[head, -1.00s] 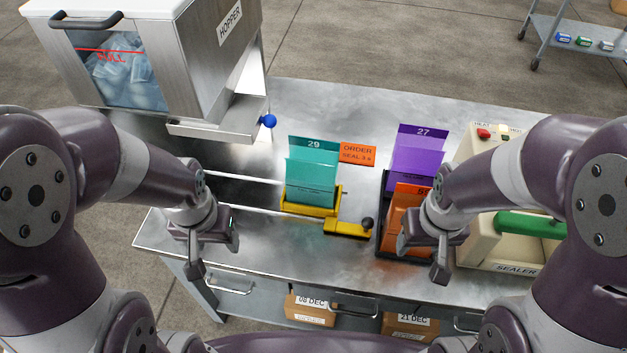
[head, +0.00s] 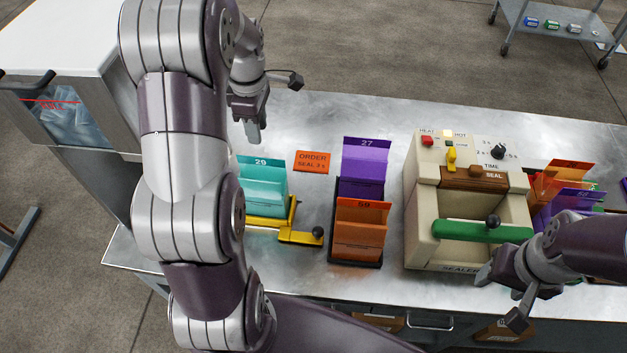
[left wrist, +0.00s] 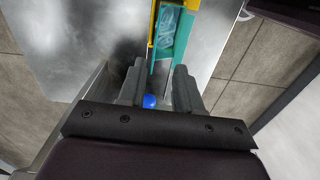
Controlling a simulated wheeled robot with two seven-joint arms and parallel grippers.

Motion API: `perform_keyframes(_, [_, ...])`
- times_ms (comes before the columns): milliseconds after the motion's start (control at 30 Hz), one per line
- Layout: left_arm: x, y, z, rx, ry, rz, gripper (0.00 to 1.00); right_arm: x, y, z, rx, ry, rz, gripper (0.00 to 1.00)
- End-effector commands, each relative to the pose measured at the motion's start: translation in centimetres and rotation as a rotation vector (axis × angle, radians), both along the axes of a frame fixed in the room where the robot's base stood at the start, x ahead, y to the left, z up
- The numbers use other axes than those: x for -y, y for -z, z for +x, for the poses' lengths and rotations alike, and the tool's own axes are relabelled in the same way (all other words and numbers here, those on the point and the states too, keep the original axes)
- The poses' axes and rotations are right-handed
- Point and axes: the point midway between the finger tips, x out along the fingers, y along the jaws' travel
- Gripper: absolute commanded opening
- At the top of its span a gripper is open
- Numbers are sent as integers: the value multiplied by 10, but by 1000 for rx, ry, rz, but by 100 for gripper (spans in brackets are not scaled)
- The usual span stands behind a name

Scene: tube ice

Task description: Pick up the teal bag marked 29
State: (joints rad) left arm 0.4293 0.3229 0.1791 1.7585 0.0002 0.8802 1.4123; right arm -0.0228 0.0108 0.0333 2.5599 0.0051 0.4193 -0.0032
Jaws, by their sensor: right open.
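The teal bag marked 29 (head: 262,184) stands upright in a yellow holder (head: 285,228) on the steel table, its left side partly hidden by my left arm. In the left wrist view, the teal bag (left wrist: 180,42) and yellow holder edge (left wrist: 154,28) show ahead of the fingers. My left gripper (head: 273,105) is open and empty, raised and beyond the bag in the head view. In the wrist view its fingers (left wrist: 158,82) stand apart, not touching the bag. My right gripper (head: 502,297) is open and empty at the right, in front of the sealer.
An orange order card (head: 314,161) lies right of the bag. A dark rack holds purple bag 27 (head: 364,160) and orange bag 59 (head: 359,228). The cream sealer (head: 424,190) stands further right. The hopper (head: 85,120) is at left. A blue knob (left wrist: 150,101) shows between the left fingers.

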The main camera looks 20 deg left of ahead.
Motion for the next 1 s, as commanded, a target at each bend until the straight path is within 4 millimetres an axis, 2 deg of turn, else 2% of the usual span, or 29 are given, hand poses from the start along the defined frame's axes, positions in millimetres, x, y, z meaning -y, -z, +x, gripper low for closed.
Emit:
perform_keyframes(233, [-1, 51, -1, -7, -18, -3, 34, 0, -12, 0, 0, 0, 0, 58])
perform_keyframes(467, [-1, 80, 3, -5, -15, -3, 34, 0, -23, 0, 0, 0, 0, 58])
perform_keyframes(633, [-1, 113, 7, -5, -14, -3, 34, 0, -35, 0, 0, 0, 0, 58])
perform_keyframes(733, [-1, 123, 8, -2, -14, -1, 34, 0, -36, 0, 0, 0, 0, 58])
perform_keyframes(933, [-2, 124, 8, 0, -14, 0, 34, 0, -35, 0, 0, 0, 0, 58])
perform_keyframes(1000, [-2, 124, 8, 0, -14, 0, 11, 0, -35, 0, 0, 0, 0, 58])
